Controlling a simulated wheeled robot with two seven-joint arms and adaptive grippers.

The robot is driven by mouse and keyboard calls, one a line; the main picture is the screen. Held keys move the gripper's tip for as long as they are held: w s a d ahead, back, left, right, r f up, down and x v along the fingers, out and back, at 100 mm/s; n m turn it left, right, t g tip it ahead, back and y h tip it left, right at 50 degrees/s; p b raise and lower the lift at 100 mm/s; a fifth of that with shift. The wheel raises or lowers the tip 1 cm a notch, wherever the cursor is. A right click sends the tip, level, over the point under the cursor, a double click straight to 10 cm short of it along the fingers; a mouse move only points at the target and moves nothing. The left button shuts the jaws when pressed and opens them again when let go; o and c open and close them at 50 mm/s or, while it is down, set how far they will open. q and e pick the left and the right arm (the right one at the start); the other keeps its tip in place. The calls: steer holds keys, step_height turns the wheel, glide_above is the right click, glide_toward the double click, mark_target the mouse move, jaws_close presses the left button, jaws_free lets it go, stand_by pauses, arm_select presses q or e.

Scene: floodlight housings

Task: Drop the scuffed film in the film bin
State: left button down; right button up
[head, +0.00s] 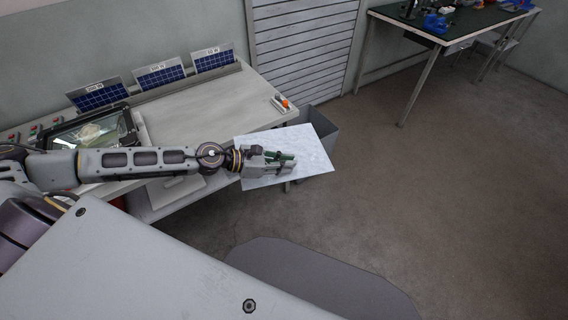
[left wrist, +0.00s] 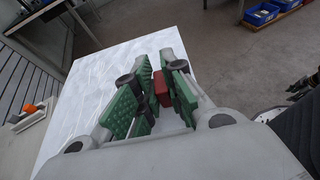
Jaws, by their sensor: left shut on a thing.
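The film is a pale, whitish, faintly streaked sheet (head: 312,158). It spreads under and beyond my left gripper (head: 280,160), past the right end of the workbench, and fills much of the left wrist view (left wrist: 85,95). My left gripper's green-padded fingers (left wrist: 158,90) are closed on the film, with a small red block (left wrist: 162,88) showing between the pads. A grey open bin (head: 324,128) stands on the floor by the bench end. The sheet hides part of its front and opening in the head view.
The workbench (head: 230,105) carries a floodlight housing (head: 100,132), three small solar panels (head: 160,76) on a rack and an orange-topped item (head: 284,103) at its right corner. A dark-topped table (head: 455,22) stands far right. The floor between is clear.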

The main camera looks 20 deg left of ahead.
arm_select(q)
steer(key=shift+w, duration=0.3)
arm_select(e)
steer(key=shift+a, duration=0.1)
arm_select(q)
steer(key=shift+w+f+n+t+y, duration=0.15)
steer(key=shift+n+t+y, duration=0.15)
arm_select(e)
steer(key=shift+a, duration=0.7)
steer(key=shift+d, duration=0.1)
arm_select(q)
steer(key=shift+w+a+f+n+t+y, duration=0.1)
steer(key=shift+w+f+n+t+y, duration=0.2)
steer(key=shift+f+n, duration=0.1)
arm_select(e)
steer(key=shift+d, duration=0.75)
